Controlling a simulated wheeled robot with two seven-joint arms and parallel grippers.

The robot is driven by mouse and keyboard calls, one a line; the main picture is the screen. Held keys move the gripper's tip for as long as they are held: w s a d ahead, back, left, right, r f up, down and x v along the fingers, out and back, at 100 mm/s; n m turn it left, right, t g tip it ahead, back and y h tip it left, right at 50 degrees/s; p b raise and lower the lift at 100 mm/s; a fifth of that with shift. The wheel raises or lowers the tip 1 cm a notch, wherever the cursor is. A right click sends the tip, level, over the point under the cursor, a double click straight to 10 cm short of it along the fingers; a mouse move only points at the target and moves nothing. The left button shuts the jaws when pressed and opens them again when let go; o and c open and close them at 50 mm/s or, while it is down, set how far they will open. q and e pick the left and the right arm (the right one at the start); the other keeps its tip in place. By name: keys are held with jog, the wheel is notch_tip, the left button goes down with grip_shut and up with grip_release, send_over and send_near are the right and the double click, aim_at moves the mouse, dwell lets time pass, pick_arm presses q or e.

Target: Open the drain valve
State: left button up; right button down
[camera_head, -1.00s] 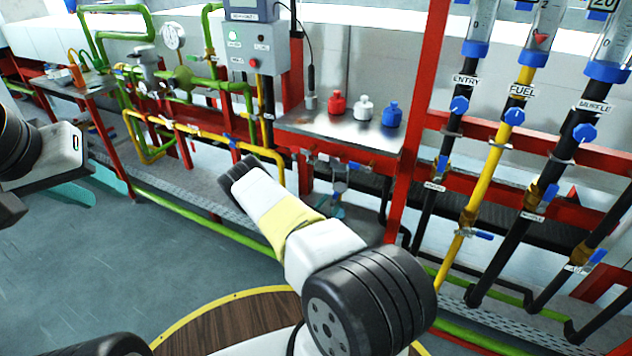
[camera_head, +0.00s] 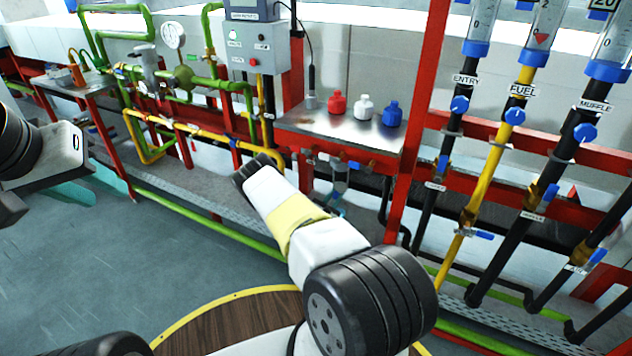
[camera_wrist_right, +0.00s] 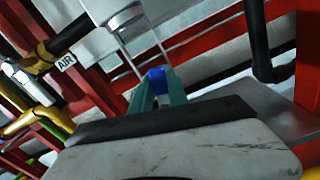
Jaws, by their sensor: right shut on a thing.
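In the right wrist view, a small blue valve handle (camera_wrist_right: 157,76) sits between the teal fingertips of my right gripper (camera_wrist_right: 158,85), which is shut on it. A grey cylindrical fitting (camera_wrist_right: 122,14) is just above. In the head view, my right gripper (camera_head: 335,198) shows only as a bit of teal below the metal shelf, largely hidden by my own arm. No readable drain label shows, and the valve body is mostly hidden. My left gripper (camera_head: 100,186) is at the left with its teal fingers apart, empty, over the floor.
The metal shelf (camera_head: 310,128) carries red, white and blue bottles. A red upright post (camera_head: 415,130) stands right of it. Black and yellow pipes with blue valves run further right. A pipe labelled AIR (camera_wrist_right: 66,62) lies left in the wrist view.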

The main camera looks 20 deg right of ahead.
jog(key=shift+w+a+n, duration=0.2)
jog(key=shift+n, duration=0.55)
jog(key=shift+w+a+n, duration=0.15)
jog(key=shift+w+n, duration=0.05)
jog(key=shift+n, duration=0.55)
jog(key=c, duration=1.3)
grip_release()
jog(key=v, duration=0.8)
